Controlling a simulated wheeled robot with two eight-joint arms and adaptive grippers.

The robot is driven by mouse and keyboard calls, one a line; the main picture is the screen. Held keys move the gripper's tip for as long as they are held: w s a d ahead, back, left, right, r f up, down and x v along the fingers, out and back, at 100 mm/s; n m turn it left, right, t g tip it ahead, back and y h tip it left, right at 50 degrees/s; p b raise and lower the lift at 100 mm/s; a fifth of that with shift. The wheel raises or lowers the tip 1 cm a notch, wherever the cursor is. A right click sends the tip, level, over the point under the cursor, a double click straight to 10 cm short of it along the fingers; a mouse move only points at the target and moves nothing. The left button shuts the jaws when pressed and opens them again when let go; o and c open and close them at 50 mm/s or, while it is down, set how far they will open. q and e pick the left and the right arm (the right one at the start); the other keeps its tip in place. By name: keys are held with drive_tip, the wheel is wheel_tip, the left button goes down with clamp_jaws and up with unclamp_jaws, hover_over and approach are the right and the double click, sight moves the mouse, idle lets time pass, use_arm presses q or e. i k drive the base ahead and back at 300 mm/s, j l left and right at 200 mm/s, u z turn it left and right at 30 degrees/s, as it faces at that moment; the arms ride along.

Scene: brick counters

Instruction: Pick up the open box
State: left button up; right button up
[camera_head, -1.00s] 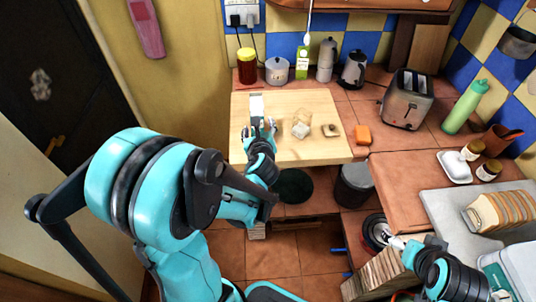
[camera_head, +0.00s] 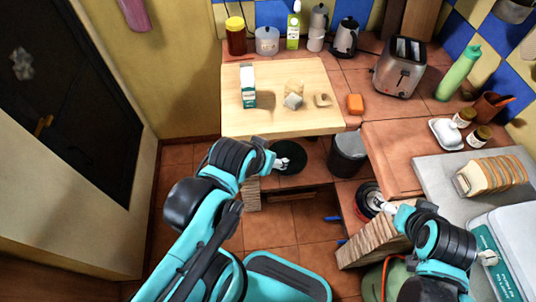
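A white and teal carton (camera_head: 248,86), which may be the open box, stands upright on the left part of the wooden board (camera_head: 265,122). Its top is too small to tell whether it is open. My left gripper (camera_head: 287,163) is below the board's front edge in the picture, apart from the carton, with nothing visible in it. My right gripper (camera_head: 386,208) is at the lower right beside the brick counter, far from the carton. Both sets of fingers are too small to tell open from shut.
A small glass-like item (camera_head: 293,101) and a small beige item (camera_head: 323,100) lie on the board right of the carton. An orange block (camera_head: 355,103) and toaster (camera_head: 399,68) are further right. A jar (camera_head: 236,37), white pot (camera_head: 267,41) and kettle (camera_head: 345,38) stand behind.

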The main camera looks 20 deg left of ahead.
sight(247, 78)
drive_tip(key=i+j+u, duration=0.5)
drive_tip(key=i, duration=0.35)
